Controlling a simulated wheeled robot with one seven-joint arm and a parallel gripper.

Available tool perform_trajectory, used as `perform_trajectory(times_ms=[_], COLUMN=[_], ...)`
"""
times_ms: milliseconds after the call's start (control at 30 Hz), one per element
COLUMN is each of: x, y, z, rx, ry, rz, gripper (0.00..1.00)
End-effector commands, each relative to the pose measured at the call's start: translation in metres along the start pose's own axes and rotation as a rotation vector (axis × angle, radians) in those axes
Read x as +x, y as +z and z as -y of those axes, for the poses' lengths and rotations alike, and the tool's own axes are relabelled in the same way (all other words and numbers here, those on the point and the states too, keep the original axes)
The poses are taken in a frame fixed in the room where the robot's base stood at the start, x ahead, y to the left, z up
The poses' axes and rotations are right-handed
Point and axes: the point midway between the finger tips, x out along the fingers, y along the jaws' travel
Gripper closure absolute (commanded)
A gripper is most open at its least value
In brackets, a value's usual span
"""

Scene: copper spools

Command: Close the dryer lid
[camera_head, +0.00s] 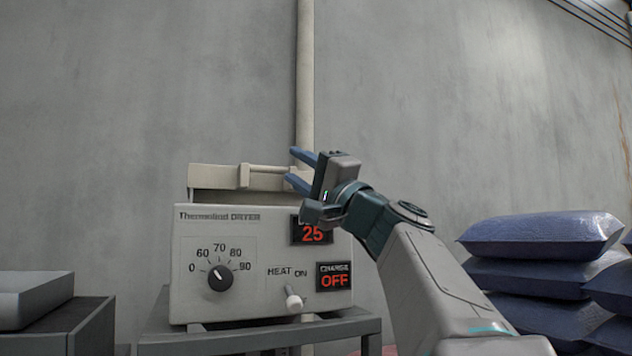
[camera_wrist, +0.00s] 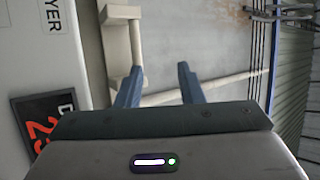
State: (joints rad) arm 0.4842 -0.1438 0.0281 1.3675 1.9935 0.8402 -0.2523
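The dryer (camera_head: 240,290) is a cream box with a dial, a red "25" display and a red "OFF" display. Its cream lid (camera_head: 212,177) stands raised behind the top, with a dark gap below and a bar handle (camera_head: 268,169) on its face. My gripper (camera_head: 294,169) has two blue fingers held apart, with nothing seen between them. It is above the dryer's right side, at the lid's right end. In the wrist view the lid (camera_wrist: 116,30) lies left of my gripper (camera_wrist: 158,78). The left finger overlaps the lid's end; contact cannot be told.
The dryer stands on a grey stand (camera_head: 240,340). A vertical pipe (camera_head: 305,80) runs up the grey wall behind. Blue sacks (camera_head: 540,238) are stacked at the right. A grey box (camera_head: 35,298) sits on a dark cabinet at the left.

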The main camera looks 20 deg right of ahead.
Motion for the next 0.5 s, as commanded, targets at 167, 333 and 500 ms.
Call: perform_trajectory(times_ms=[167,333,500], x=[-0.027,-0.041,-0.044], y=[0.000,0.000,-0.001], z=[0.000,-0.001,-0.001], rx=[0.000,0.002,0.001], ry=[0.001,0.002,0.001], rz=[-0.001,-0.001,-0.001], gripper=[0.66,0.66,0.66])
